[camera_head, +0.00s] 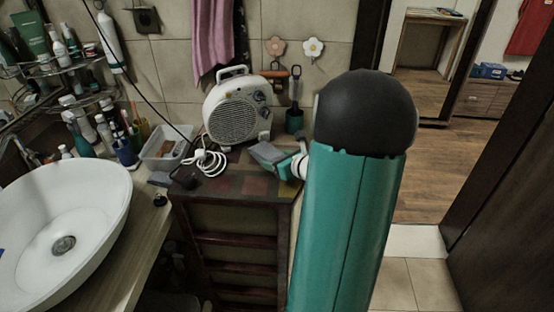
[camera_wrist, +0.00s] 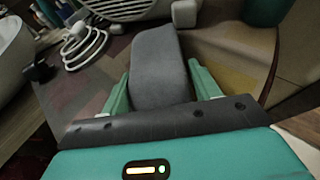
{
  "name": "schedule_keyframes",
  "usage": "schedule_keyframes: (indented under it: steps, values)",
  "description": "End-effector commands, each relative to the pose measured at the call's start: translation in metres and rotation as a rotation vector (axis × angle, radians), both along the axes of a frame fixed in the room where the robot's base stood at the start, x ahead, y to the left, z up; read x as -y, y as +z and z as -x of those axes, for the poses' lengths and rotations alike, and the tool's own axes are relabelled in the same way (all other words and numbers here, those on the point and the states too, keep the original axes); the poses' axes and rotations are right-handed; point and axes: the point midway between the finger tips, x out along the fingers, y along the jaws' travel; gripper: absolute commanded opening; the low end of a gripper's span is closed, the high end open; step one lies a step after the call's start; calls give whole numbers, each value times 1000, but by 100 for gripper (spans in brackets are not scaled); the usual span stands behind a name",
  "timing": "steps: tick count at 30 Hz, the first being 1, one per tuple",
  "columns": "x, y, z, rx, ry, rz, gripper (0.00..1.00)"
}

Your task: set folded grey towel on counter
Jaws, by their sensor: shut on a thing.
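The folded grey towel (camera_wrist: 158,68) is a flat rounded slab between the two green fingers of my gripper (camera_wrist: 161,87) in the wrist view. The gripper is shut on it. In the head view the towel (camera_head: 269,153) shows small beside my gripper (camera_head: 282,160), over the right part of the patterned counter top (camera_head: 228,184). I cannot tell whether the towel touches the surface. My teal arm hides part of the counter's right side in the head view.
A white fan heater (camera_head: 238,110) with a coiled white cable (camera_head: 207,160) stands behind and left of the towel. A green holder (camera_head: 294,119) stands at the back. A white basin (camera_head: 65,220) and a clear tray (camera_head: 165,146) are to the left. The counter's front middle is clear.

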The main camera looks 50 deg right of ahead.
Motion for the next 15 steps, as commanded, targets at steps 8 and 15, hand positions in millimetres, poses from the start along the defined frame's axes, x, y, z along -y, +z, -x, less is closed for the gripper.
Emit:
schedule_keyframes:
  steps: [8,15]
  values:
    - [0,-2,0,0,1,0,39]
    - [0,-3,0,0,1,1,83]
